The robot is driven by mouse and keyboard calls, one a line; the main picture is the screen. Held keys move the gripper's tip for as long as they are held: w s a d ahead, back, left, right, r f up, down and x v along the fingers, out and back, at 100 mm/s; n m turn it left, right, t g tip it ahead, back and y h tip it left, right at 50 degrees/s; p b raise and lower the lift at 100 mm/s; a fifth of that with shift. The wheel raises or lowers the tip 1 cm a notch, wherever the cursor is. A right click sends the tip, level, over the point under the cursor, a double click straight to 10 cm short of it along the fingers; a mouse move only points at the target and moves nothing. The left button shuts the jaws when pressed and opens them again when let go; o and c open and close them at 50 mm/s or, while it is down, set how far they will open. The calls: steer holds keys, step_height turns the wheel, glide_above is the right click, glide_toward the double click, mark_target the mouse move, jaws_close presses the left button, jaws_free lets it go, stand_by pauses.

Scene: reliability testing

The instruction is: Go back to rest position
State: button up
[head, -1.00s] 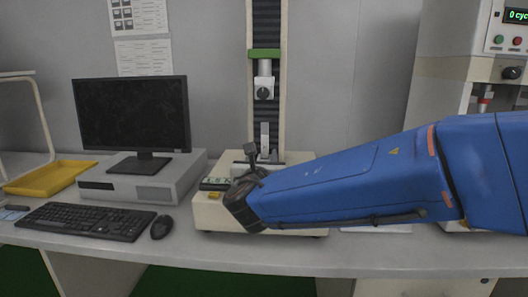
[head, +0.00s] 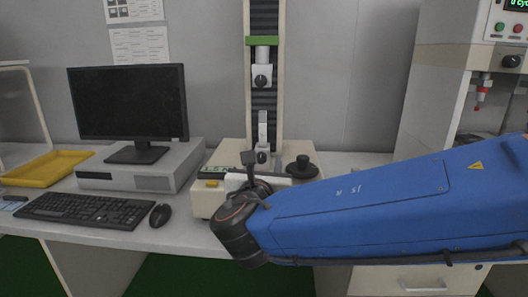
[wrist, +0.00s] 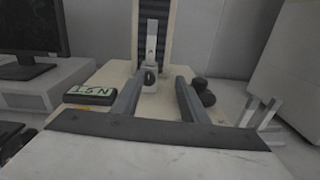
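My gripper shows in the wrist view (wrist: 158,100) with its two grey fingers apart and nothing between them. It points at the tensile testing machine, whose cream base (wrist: 108,80) and lower clamp (wrist: 150,45) lie ahead of the fingers. In the head view my blue arm reaches in from the right, and its dark wrist is in front of the machine's base (head: 205,205). The fingers are mostly hidden there behind the wrist. The machine's upper clamp (head: 262,77) hangs empty under a green crosshead (head: 262,41).
A monitor (head: 128,102) stands on a grey computer case (head: 150,172), with a keyboard (head: 85,209) and mouse (head: 160,215) in front. A yellow tray (head: 48,168) lies at the left. A second machine (head: 438,95) stands at the right.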

steer(key=s+d+f+m+g+h, duration=0.25)
steer(key=d+f+m, duration=0.2)
steer(key=d, duration=0.45)
steer(key=s+d+f+m+g+h, duration=0.1)
steer(key=d+f+m+g, duration=0.2)
steer(key=d+m, duration=0.45)
steer(key=s+d+f+m+g+h, duration=0.2)
steer(key=d+f+m+g, duration=0.1)
steer(key=d, duration=0.8)
steer(key=s+d+f+m+g+y, duration=0.2)
steer(key=s+f+m, duration=0.3)
steer(key=s+m, duration=0.3)
steer(key=s+d+f+m+g+y, duration=0.1)
steer(key=s+f+m+y, duration=0.3)
steer(key=s+m, duration=0.4)
steer(key=m+g, duration=0.1)
steer(key=m, duration=0.2)
steer(key=shift+s+d+f+m+y, duration=0.25)
steer(key=shift+d+f+m+y, duration=0.05)
steer(key=shift+d+f+y, duration=0.05)
steer(key=shift+o, duration=0.7)
steer(key=shift+s, duration=0.1)
